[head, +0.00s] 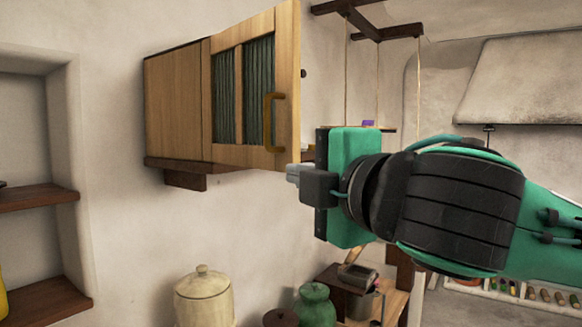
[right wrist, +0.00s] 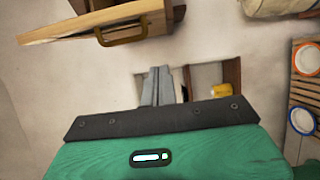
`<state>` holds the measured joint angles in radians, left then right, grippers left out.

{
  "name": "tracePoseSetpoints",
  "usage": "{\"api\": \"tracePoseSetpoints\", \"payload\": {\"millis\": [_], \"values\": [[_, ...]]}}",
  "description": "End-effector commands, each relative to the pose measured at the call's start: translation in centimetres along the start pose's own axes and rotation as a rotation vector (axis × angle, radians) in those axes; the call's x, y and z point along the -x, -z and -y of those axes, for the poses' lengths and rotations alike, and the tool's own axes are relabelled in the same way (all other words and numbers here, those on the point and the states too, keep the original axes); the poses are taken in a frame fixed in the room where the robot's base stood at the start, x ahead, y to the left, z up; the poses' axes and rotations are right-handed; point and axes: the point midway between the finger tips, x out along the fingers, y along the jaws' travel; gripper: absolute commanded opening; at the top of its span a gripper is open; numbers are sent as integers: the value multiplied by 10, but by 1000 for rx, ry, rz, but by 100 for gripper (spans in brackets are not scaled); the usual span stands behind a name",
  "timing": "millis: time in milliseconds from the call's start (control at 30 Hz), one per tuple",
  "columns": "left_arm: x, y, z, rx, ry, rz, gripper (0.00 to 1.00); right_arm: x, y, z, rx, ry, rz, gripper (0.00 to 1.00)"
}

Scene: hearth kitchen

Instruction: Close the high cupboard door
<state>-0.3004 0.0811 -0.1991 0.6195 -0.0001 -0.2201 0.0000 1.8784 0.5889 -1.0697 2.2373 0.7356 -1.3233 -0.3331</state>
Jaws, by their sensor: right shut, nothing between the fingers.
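The high cupboard (head: 172,104) is a wooden box on the white wall, left of centre in the head view. Its door (head: 225,153) has dark green curtained panels and stands swung out from the cupboard, with its free edge towards the right. The orange-brown handle (head: 268,122) is near that edge. In the right wrist view the door (right wrist: 70,22) and its handle (right wrist: 122,41) show at the top left. My right gripper (head: 292,174) is shut and empty, just below the door's lower free corner; its fingers also show in the wrist view (right wrist: 158,86). My left gripper is out of view.
A dark wooden ledge (head: 185,166) is under the cupboard. Below stand a cream lidded jar (head: 204,300) and a green jar (head: 315,305). A hanging rack (head: 376,32) is at the top right, before a pale hood (head: 520,80). A wall niche with shelves (head: 40,197) is at left.

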Motion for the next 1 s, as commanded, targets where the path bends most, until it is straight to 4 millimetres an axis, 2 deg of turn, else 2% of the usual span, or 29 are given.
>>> {"api": "tracePoseSetpoints", "payload": {"millis": [167,600,700,800,1000], "values": [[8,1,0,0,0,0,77,-13,1,-3,5,2,0,0],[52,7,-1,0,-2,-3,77,-103,0,-6,5,1,1,0],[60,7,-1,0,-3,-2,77,-104,-19,-5,3,0,4,0],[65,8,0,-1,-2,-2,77,-106,-29,-4,3,-2,3,0],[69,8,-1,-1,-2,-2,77,-108,-38,-2,3,-1,2,0]]}}
